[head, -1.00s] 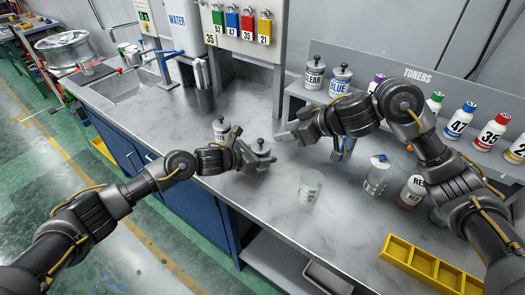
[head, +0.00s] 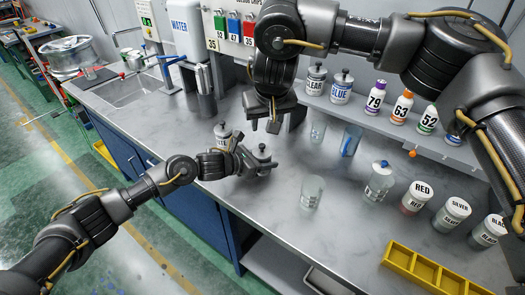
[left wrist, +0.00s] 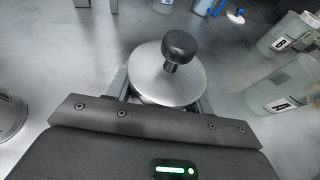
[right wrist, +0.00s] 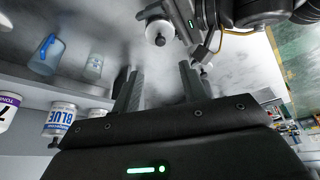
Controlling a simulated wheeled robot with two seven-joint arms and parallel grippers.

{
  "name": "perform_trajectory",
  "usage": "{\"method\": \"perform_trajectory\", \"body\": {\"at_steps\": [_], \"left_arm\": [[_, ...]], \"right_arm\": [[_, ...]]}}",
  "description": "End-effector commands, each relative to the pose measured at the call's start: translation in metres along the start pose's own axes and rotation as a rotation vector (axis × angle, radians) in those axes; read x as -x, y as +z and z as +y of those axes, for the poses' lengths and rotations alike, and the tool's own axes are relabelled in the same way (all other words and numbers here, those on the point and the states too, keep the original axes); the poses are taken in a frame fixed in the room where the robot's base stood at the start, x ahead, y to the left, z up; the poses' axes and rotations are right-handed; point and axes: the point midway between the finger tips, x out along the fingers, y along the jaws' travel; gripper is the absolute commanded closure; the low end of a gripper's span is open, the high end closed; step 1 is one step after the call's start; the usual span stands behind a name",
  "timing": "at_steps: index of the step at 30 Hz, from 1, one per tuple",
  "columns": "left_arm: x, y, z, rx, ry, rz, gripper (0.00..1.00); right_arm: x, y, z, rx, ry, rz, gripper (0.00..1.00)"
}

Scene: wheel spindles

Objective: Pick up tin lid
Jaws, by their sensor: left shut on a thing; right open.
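A round tin with a silver lid (head: 262,152) and black knob stands on the bench. My left gripper (head: 258,168) is shut around the tin below the lid. In the left wrist view the lid (left wrist: 160,82) lies flat between the fingers, with its knob (left wrist: 179,47) upright on top. My right gripper (head: 263,126) is open and empty, pointing down above and behind the tin. In the right wrist view its fingers (right wrist: 158,85) are apart, and the lid (right wrist: 159,28) shows beyond them. The tin's label is hidden.
Another knobbed tin (head: 222,133) stands just left of the held one. Clear beakers (head: 311,191) and labelled jars, such as RED (head: 416,197), stand to the right. A yellow divided tray (head: 428,268) lies at the front edge. Shelf bottles (head: 339,87) line the back.

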Motion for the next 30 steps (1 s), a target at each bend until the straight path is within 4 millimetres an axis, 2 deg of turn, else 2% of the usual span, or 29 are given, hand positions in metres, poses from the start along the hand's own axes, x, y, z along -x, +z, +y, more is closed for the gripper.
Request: {"method": "perform_trajectory", "body": {"at_steps": [8,19,30], "left_arm": [[0.0,-0.001,0.0,0.0,-0.001,0.002,0.77],[0.0,-0.001,-0.001,0.0,-0.001,0.001,0.77],[0.0,-0.001,0.0,0.0,-0.001,0.002,0.77]], "right_arm": [[-0.002,0.002,-0.002,-0.078,-0.006,-0.009,0.57],[-0.058,0.003,-0.003,-0.078,-0.008,-0.011,0.57],[-0.076,0.003,-0.002,-0.075,-0.005,-0.009,0.57]]}}
